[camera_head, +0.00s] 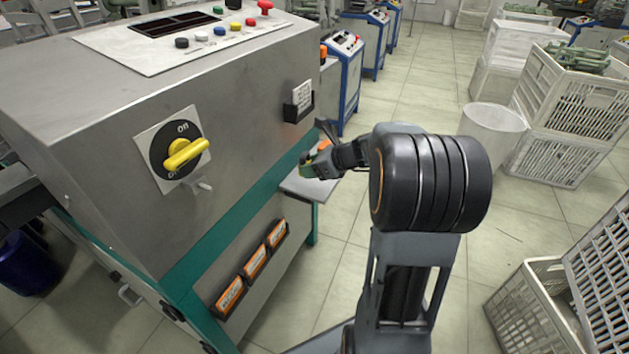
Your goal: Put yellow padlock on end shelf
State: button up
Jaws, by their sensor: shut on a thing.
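My gripper (318,160) is at the right end of the grey machine, just above the end shelf. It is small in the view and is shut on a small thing. Only a little yellow-green of that thing, the yellow padlock (309,158), shows at the fingertips; its shackle and most of its body are hidden. The end shelf (306,187) is a flat grey plate on the machine's end. The padlock appears over the shelf, but I cannot tell whether it touches it.
The machine's front carries a yellow rotary switch (184,153), a black label holder (298,103) and orange-labelled slots (254,262). White crates (571,105) and a white bin (493,130) stand at the right. The tiled floor between is clear.

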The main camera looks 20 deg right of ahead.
aim_at(314, 185)
jog(key=shift+w+d+f, duration=0.25)
jog(key=shift+d+f, duration=0.05)
jog(key=shift+f, duration=0.25)
jog(key=shift+w+d+f+b, duration=0.1)
jog(key=shift+f+b, duration=1.3)
jog(key=shift+f, duration=0.2)
jog(key=shift+f, duration=0.15)
jog(key=o, duration=1)
jog(key=shift+o, duration=0.2)
